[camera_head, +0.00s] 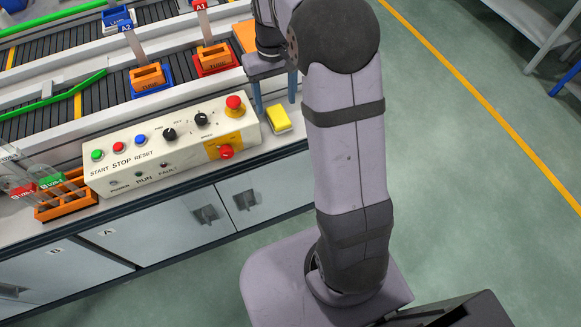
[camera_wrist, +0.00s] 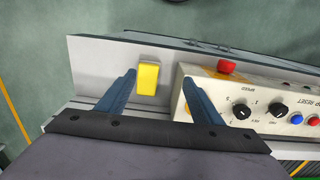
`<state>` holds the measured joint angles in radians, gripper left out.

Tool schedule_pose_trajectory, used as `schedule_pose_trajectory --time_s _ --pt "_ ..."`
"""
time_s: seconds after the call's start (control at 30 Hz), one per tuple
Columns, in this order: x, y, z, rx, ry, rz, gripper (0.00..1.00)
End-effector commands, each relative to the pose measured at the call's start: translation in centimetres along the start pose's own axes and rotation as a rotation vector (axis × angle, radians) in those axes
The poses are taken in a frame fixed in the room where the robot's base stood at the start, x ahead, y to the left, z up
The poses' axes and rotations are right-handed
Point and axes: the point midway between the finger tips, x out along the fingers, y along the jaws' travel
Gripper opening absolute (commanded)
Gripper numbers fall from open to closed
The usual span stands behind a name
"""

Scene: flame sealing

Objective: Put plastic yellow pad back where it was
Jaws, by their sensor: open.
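The yellow pad (camera_head: 279,119) lies on the light counter, just right of the control box. In the wrist view the pad (camera_wrist: 147,78) shows between my two blue fingers, nearer the left one. My gripper (camera_head: 275,107) is open and empty, pointing down at the counter on the far side of the pad. In the wrist view my gripper (camera_wrist: 159,75) has its fingers spread wider than the pad. I cannot tell how high the fingertips are above the counter.
The control box (camera_head: 175,145) with buttons and knobs stands close left of the pad; its red emergency knob (camera_wrist: 227,67) is near my right finger. Orange holders (camera_head: 147,77) stand on the conveyor. An orange rack (camera_head: 66,196) with tubes is at the left. The counter edge is near the pad.

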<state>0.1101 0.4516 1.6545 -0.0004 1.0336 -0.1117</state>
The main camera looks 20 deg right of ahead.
Motion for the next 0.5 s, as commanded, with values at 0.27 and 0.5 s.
schedule_pose_trajectory --time_s 0.27,0.5 --pt "0.6 -3.2 10.9 -0.004 0.003 0.001 0.6" --pt "2.3 -4.5 18.6 -0.004 0.002 0.001 0.6"
